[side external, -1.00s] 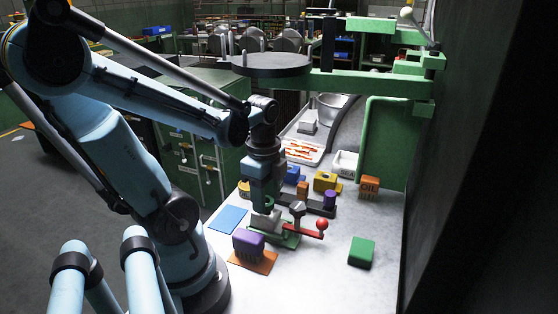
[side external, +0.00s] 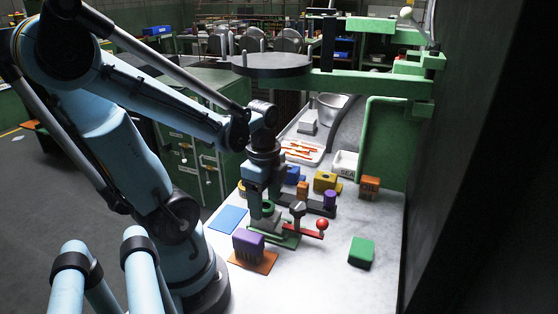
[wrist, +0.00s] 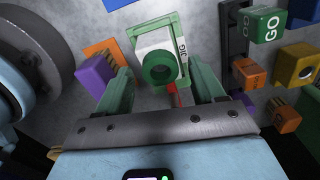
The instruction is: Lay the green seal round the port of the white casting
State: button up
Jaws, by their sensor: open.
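The green seal (wrist: 159,67) is a thick ring with a dark centre. In the wrist view it lies on the face of the white casting (wrist: 144,43), around the dark opening there. The casting sits in a green jig frame (wrist: 177,25). In the side view the seal (side external: 267,207) shows low beside my gripper's fingers, and the casting is largely hidden behind them. My gripper (wrist: 160,80) is open, with one green finger on each side of the seal. Gaps show between the fingers and the ring in the wrist view.
A purple block (side external: 248,243) on an orange mat (side external: 265,263) stands close in front of the jig. A red-knobbed lever (side external: 321,225) sticks out to the right. Orange, yellow and blue blocks stand behind. A green block (side external: 361,252) lies at right, with bare bench between.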

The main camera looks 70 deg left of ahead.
jog(key=shift+r, duration=0.1)
notch_tip(320, 180, up, 12)
jog(key=w+d+f+n+t, duration=0.2)
jog(key=w+d+n, duration=0.1)
jog(key=w+d+f+n+t, duration=0.1)
jog(key=w, duration=0.1)
jog(key=shift+w+d+n+y, duration=0.25)
jog(key=shift+n+y, duration=0.15)
jog(key=w+d+n+t, duration=0.1)
jog(key=w+d+f+n+t, duration=0.1)
jog(key=d+n, duration=0.1)
jog(key=w+d+n+t, duration=0.1)
jog(key=d, duration=0.1)
jog(key=shift+w+d+f+n+t+h, duration=0.2)
jog(key=shift+f+n+t+h, duration=0.1)
jog(key=shift+n, duration=0.1)
jog(key=shift+w+d+n+t, duration=0.2)
jog(key=shift+d+n+t, duration=0.1)
jog(key=shift+d+n, duration=0.1)
dwell(1.0)
